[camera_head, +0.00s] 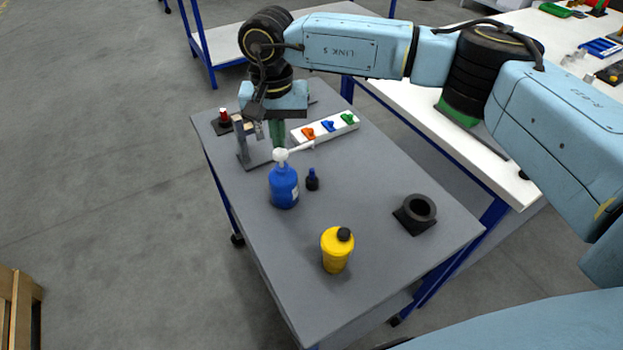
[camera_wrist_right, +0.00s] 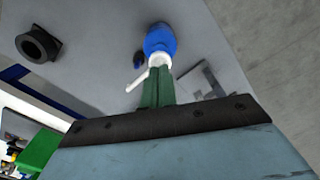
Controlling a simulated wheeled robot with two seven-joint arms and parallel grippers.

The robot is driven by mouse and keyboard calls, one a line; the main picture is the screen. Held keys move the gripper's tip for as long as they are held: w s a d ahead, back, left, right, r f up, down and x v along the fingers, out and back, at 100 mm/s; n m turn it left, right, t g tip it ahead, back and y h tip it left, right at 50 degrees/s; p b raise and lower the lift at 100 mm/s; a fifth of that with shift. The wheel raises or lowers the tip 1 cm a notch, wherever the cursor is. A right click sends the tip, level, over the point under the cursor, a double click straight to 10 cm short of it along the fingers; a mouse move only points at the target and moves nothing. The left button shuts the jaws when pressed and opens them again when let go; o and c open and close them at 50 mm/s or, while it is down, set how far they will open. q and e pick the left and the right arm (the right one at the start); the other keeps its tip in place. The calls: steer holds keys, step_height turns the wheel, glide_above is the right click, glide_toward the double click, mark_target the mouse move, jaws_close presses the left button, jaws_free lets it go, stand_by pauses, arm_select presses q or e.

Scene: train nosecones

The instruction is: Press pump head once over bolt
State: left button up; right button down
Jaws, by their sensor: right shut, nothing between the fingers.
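A blue pump bottle (camera_head: 284,188) with a white pump head (camera_head: 281,156) stands upright on the grey table; its white spout points right. It also shows in the right wrist view as the blue bottle (camera_wrist_right: 160,40) with the white pump head (camera_wrist_right: 158,60). My right gripper (camera_head: 278,143) is shut and empty, its green fingers pointing down just behind the pump head. In the right wrist view the green fingertips (camera_wrist_right: 158,72) lie close to the pump head; I cannot tell if they touch. I cannot make out a bolt. My left gripper is not in view.
A small dark blue bottle (camera_head: 312,180) stands right of the pump bottle. A yellow container (camera_head: 336,250) and a black ring holder (camera_head: 415,212) stand nearer. A grey metal fixture (camera_head: 248,145) and a white strip with coloured pieces (camera_head: 325,128) are at the back.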

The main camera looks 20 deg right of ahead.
step_height(320, 180, up, 6)
steer(key=p, duration=0.2)
steer(key=shift+p, duration=0.4)
stand_by(0.4)
